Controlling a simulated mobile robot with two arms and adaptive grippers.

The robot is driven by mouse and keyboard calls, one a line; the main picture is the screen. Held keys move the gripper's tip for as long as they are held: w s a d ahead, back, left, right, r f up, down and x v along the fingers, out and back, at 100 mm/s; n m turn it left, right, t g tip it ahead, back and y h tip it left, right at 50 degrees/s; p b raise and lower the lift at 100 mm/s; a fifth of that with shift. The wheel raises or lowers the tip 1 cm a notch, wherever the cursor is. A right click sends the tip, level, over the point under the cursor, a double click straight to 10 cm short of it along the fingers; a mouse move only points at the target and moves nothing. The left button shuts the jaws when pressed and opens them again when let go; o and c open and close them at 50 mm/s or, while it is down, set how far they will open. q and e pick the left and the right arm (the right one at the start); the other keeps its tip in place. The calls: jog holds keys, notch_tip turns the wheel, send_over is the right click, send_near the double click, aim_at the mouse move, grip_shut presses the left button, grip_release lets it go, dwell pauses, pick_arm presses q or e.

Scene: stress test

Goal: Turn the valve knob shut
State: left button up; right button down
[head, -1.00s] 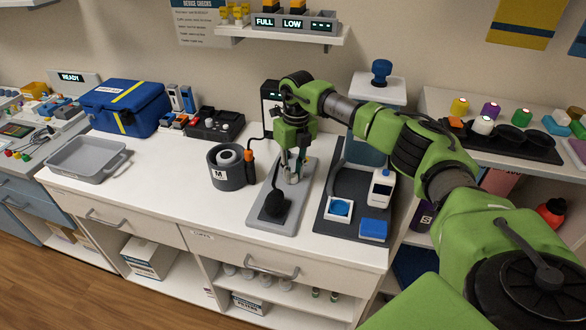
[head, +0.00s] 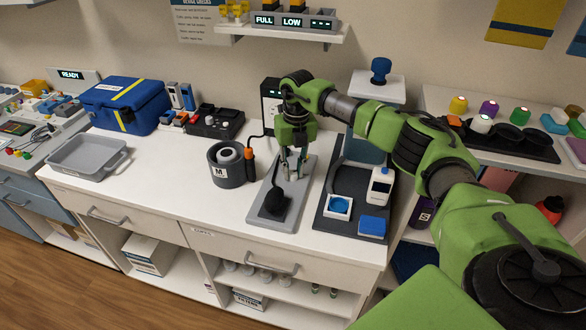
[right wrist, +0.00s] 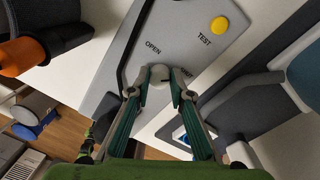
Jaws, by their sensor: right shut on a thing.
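The valve knob (right wrist: 160,74) is a small, pale, round knob on a grey panel (right wrist: 112,78), seen in the right wrist view. The word OPEN is printed to its left. A second label to its right is partly covered by a finger. My right gripper (right wrist: 158,92) is shut on the knob, with one fingertip on each side. In the head view my right gripper (head: 293,172) points down at the grey plate (head: 262,218) on the counter and largely hides the knob. My left gripper is in neither view.
A yellow button (right wrist: 219,25) marked TEST is on the same panel. A black bulb (head: 273,203) lies on the plate's front end. A dark round pot (head: 228,168) stands left, and a dark tray (head: 327,222) lies right.

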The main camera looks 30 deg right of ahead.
aim_at(295, 171)
jog(key=c, duration=1.8)
grip_release()
jog(key=r, duration=1.2)
jog(key=shift+d, duration=0.25)
jog(key=shift+f, duration=0.1)
